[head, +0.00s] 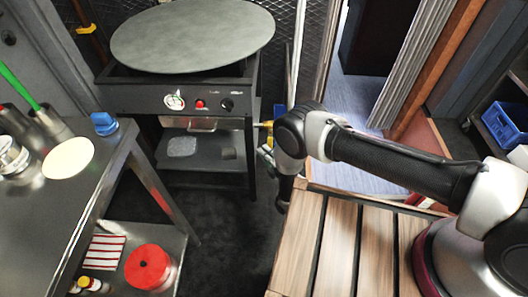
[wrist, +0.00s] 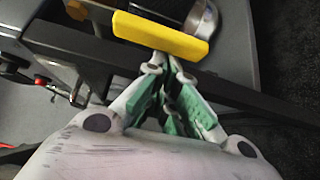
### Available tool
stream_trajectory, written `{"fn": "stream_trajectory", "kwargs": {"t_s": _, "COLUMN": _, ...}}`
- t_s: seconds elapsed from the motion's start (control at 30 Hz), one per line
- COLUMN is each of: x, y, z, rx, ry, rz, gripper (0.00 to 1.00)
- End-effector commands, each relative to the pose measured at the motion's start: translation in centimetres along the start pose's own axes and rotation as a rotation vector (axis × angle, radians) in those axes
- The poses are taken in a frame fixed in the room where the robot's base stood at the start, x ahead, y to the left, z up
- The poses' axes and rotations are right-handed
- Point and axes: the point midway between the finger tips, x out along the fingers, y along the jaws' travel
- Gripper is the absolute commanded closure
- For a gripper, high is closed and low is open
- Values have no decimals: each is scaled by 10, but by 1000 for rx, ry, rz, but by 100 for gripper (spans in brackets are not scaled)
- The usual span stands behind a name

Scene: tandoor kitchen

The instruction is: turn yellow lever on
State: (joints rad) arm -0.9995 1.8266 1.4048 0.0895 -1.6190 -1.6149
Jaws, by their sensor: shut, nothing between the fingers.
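The yellow lever (wrist: 160,36) is a flat bar across the top of the wrist view, slanting slightly down to the right. My gripper (wrist: 166,66) is shut and empty, its green-padded fingers pointing at the lever. The fingertips are right at the lever's lower edge; I cannot tell whether they touch it. In the head view a small yellow part of the lever (head: 268,128) shows by the right front leg of the griddle stand, mostly hidden by my arm.
The griddle stand (head: 180,97) has a round plate (head: 193,36) on top. A metal table (head: 50,190) with a blue object (head: 104,123) stands left. A slatted wooden surface (head: 340,245) lies below my arm. Dark floor (head: 225,240) is open between them.

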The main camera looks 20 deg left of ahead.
Motion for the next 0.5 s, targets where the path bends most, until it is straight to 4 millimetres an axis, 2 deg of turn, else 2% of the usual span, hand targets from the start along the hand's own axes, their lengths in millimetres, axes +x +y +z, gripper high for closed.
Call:
{"fn": "stream_trajectory", "kwargs": {"t_s": 0.2, "x": -5, "y": -1, "z": 7, "rx": -169, "ry": -1, "rz": -137, "gripper": 100}}
{"fn": "stream_trajectory", "kwargs": {"t_s": 0.37, "x": -12, "y": -4, "z": 15, "rx": -161, "ry": -2, "rz": -130, "gripper": 100}}
{"fn": "stream_trajectory", "kwargs": {"t_s": 0.5, "x": -17, "y": -2, "z": 22, "rx": -268, "ry": -1, "rz": -215, "gripper": 100}}
